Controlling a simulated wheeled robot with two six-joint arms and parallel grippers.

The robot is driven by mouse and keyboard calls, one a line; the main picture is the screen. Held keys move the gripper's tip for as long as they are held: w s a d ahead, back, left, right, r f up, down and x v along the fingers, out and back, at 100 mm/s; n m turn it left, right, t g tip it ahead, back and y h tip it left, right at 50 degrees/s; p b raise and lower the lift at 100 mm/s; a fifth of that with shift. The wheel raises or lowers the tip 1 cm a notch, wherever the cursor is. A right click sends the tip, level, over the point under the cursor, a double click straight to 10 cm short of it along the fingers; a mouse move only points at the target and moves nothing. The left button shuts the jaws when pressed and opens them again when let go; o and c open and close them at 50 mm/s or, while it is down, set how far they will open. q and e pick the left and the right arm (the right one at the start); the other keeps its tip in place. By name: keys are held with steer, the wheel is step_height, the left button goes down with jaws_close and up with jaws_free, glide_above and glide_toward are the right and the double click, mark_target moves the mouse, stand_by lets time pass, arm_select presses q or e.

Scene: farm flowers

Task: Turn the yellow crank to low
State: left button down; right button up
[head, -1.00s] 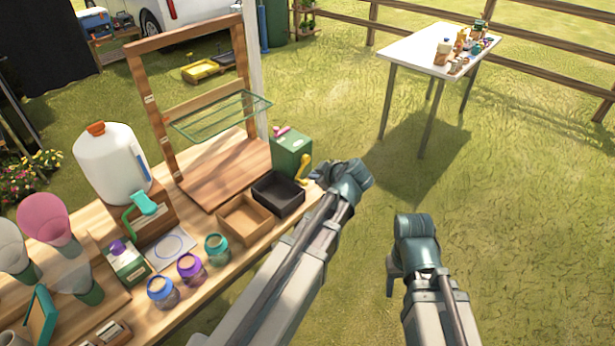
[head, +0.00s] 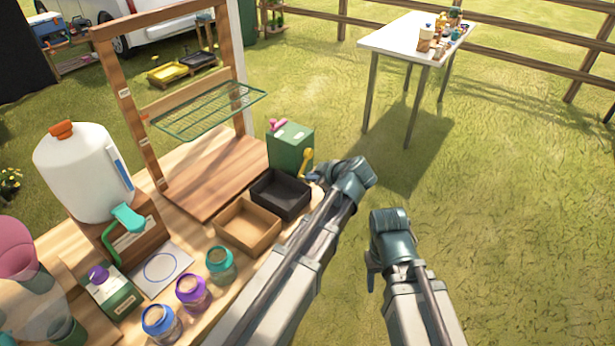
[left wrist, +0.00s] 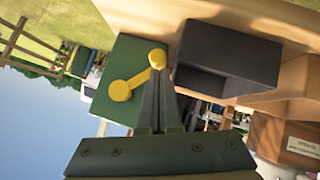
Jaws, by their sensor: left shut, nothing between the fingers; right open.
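The yellow crank (head: 306,160) sits on the side of a green box (head: 289,145) at the bench's far right end. In the left wrist view the crank (left wrist: 138,79) slants from a round end low on the left to a knob at upper right, on the green face (left wrist: 122,62). My left gripper (head: 316,178) is beside the crank; in the wrist view its shut, empty fingers (left wrist: 160,78) point at the knob, very close below it. I cannot tell if they touch. My right gripper (head: 373,272) is open, over grass. No low mark is readable.
A black tray (head: 280,194) and a wooden tray (head: 246,228) stand beside the green box. A wooden frame with a green wire rack (head: 210,110) rises behind. Jars and a white jug (head: 85,172) are further left. Grass to the right is open up to a white table (head: 405,45).

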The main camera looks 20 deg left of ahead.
stand_by(0.3)
arm_select(q)
steer(key=shift+w+f+b, duration=0.1)
steer(key=shift+f+b, duration=0.4)
steer(key=shift+b, duration=0.05)
steer(key=shift+f+t+b, duration=0.3)
steer(key=shift+b, duration=0.1)
steer(key=shift+w+d+f+b, duration=0.1)
steer(key=shift+w+f+b, duration=0.1)
steer(key=shift+b, duration=0.15)
steer(key=shift+w, duration=0.1)
steer(key=shift+r, duration=0.2)
